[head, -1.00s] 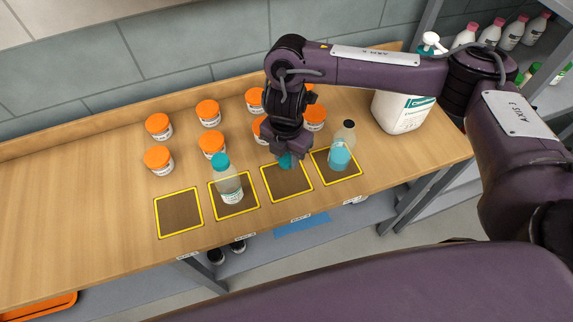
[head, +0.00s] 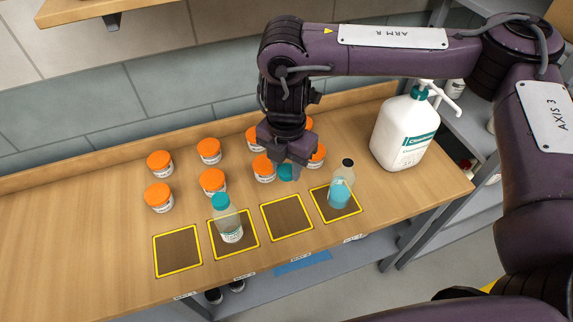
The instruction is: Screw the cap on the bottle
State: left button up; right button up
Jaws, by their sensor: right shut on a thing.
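My right gripper (head: 287,165) is shut on a teal cap (head: 286,173), held above the bench behind the third yellow-edged square; the jaws hide part of the cap. An open clear bottle (head: 341,186) with blue liquid and a dark neck stands upright on the rightmost square, to the right of the cap and apart from it. Another bottle (head: 229,220) with a teal cap on stands on the second square. My left gripper is not in view.
Several orange-lidded jars (head: 160,196) stand in rows behind the squares, some close to my right gripper. A large white pump jug (head: 403,132) stands at the right. The first square (head: 178,250) and third square (head: 287,217) are bare. The bench's left part is clear.

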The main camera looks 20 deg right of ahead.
jog(key=m+b, duration=0.1)
jog(key=m, duration=0.1)
jog(key=d+f+m+b, duration=0.1)
jog(key=m, duration=0.2)
jog(key=shift+w+d+f+m, duration=0.15)
jog(key=shift+d+f+m, duration=0.05)
jog(key=shift+m, duration=0.1)
jog(key=d+f+m+b, duration=0.1)
jog(key=m, duration=0.5)
jog(key=d+m+b, duration=0.2)
jog(key=m, duration=0.5)
jog(key=d+f+m+b, duration=0.1)
jog(key=m+b, duration=0.1)
jog(key=m, duration=0.5)
jog(key=shift+w+d+f, duration=0.1)
jog(key=shift+d+f, duration=0.05)
jog(key=shift+f, duration=0.15)
